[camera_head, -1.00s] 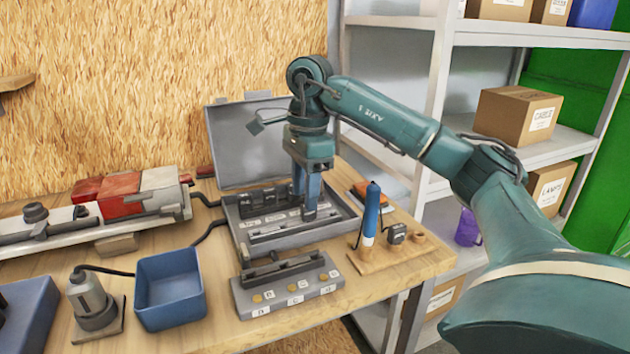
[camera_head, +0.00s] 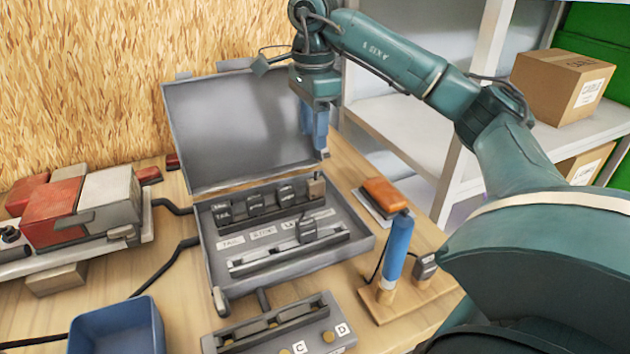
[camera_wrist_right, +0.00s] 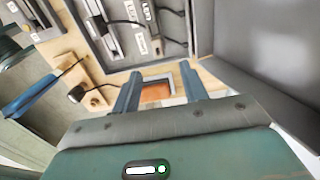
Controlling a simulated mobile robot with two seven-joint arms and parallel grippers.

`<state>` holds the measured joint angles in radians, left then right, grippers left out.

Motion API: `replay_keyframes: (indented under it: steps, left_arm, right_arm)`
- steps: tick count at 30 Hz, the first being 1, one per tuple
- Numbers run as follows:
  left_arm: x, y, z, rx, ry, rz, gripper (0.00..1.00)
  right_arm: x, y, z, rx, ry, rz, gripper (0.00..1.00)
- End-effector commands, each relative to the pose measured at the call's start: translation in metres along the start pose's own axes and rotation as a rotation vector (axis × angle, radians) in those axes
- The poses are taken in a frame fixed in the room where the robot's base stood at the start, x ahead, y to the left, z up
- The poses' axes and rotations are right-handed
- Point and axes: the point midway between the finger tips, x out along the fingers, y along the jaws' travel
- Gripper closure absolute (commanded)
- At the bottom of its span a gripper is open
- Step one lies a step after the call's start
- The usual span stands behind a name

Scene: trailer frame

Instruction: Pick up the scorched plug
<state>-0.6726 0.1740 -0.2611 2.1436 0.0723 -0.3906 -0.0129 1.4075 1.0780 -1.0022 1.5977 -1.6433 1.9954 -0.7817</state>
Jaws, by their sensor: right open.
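My right gripper (camera_head: 314,143) is open and empty, raised in front of the open lid, above the right part of the grey case (camera_head: 215,262). In the right wrist view its two fingers (camera_wrist_right: 160,88) are apart with nothing held. Several dark plugs stand in the case's back row, among them one (camera_head: 254,204). A brownish plug (camera_head: 316,187) stands at that row's right end. Another dark plug (camera_head: 306,230) sits on the front rail. I cannot tell which plug is scorched. My left gripper is not in view.
A wooden stand (camera_head: 400,300) with a blue tool (camera_head: 397,248) and a dark plug (camera_head: 426,266) is right of the case. An orange block (camera_head: 384,195) lies behind it. A blue bin (camera_head: 118,330) and a lettered block (camera_head: 285,335) are in front.

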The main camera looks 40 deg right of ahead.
Motion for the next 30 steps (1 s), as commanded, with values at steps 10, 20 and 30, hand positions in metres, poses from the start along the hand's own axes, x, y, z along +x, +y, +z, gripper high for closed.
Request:
replay_keyframes:
  steps: [10, 20, 30]
  left_arm:
    - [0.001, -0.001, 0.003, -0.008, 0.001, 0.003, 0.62]
    - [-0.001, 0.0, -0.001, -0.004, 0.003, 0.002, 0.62]
    - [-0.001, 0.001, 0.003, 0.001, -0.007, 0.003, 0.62]
  right_arm:
    - [0.062, 0.001, -0.001, 0.0, 0.002, 0.003, 0.56]
    - [0.093, 0.004, -0.003, 0.001, 0.003, 0.005, 0.56]
    - [0.123, 0.004, -0.003, 0.001, 0.0, 0.001, 0.56]
